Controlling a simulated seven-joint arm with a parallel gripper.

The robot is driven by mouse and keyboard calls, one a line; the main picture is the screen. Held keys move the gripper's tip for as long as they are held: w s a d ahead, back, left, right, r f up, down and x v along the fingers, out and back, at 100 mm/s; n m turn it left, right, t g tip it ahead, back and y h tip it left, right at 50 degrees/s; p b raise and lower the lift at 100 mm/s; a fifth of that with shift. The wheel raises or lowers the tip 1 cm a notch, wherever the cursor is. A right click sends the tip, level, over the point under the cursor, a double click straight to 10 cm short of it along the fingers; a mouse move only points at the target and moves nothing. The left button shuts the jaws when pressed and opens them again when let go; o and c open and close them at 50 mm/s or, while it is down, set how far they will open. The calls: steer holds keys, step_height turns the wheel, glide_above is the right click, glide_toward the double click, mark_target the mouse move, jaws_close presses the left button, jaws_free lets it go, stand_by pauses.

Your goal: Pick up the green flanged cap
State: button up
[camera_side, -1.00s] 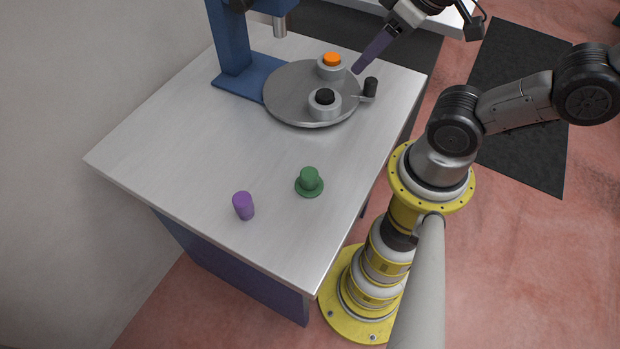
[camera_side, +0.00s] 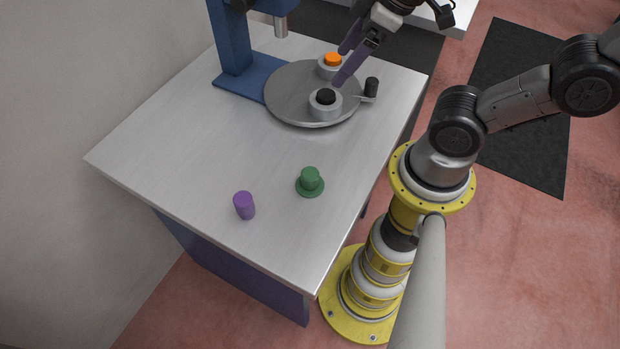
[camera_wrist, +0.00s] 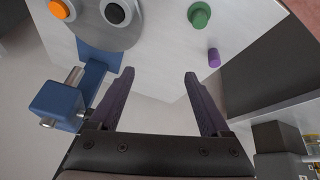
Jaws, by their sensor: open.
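The green flanged cap (camera_side: 310,180) stands upright on the light metal table, near its right front edge in the side view. It also shows at the upper right of the wrist view (camera_wrist: 199,15), beyond my fingers and apart from them. My gripper (camera_side: 342,66) is open and empty, with its dark purple fingers above the turntable at the back right. In the wrist view my gripper (camera_wrist: 158,72) has its two fingers spread wide with nothing between them.
The grey turntable (camera_side: 285,98) bears a black-topped holder (camera_side: 325,104), an orange-topped holder (camera_side: 332,62) and a crank knob (camera_side: 371,88). A blue press (camera_side: 232,50) stands behind left. The table's left middle is clear.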

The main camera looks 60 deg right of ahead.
steer(key=w+a+f+n+g, duration=0.2)
steer(key=a+f+n, duration=0.1)
steer(key=f, duration=0.2)
steer(key=n+g, duration=0.2)
glide_toward(310, 173)
steer(key=shift+y, duration=0.3)
steer(key=f, duration=0.7)
steer(key=w+f, duration=0.1)
steer(key=f, duration=0.2)
steer(key=shift+a+f, duration=0.2)
steer(key=shift+f, duration=0.1)
steer(key=shift+c, duration=0.3)
jaws_close()
